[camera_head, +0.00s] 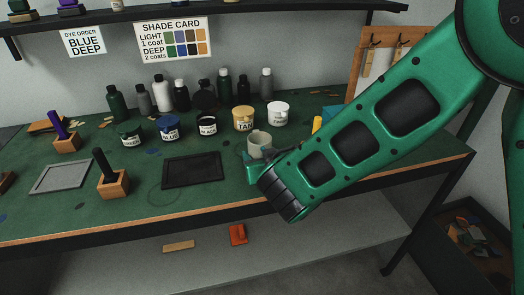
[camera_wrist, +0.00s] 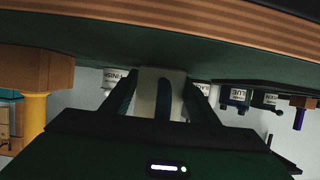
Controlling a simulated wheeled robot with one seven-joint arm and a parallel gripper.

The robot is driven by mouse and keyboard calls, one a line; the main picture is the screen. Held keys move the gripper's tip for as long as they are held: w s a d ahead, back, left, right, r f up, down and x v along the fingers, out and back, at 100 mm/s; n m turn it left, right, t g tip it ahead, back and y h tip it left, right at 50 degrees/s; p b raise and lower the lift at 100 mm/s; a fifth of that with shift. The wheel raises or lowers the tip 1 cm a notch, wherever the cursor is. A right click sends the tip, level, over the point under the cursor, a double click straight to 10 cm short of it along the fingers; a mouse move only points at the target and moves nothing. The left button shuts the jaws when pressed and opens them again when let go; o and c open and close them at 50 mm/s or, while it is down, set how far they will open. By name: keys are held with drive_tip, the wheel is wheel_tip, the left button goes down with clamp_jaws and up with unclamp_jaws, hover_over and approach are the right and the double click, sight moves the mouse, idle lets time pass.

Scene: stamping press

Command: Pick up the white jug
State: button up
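The white jug (camera_head: 259,142) is an off-white cup-like vessel on the green bench, in front of the tan and white-labelled jars. In the wrist view, which looks upside down, the jug (camera_wrist: 147,92) stands upright between my two fingers, its base at the bench top. My gripper (camera_wrist: 161,88) has one dark green finger on each side of it, both very close to its walls. Whether they press on it is not clear. In the head view my gripper (camera_head: 254,166) is low at the jug's near side, partly hidden by my arm.
Behind the jug stand a tan jar (camera_head: 243,119), a white-labelled jar (camera_head: 278,114) and a black jar (camera_head: 207,126), with several bottles farther back. A dark tray (camera_head: 192,171) lies to the left. A yellow object (camera_head: 317,124) is close on the right.

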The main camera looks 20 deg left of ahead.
drive_tip(key=c, duration=0.6)
drive_tip(key=shift+c, duration=0.2)
drive_tip(key=shift+r, duration=0.1)
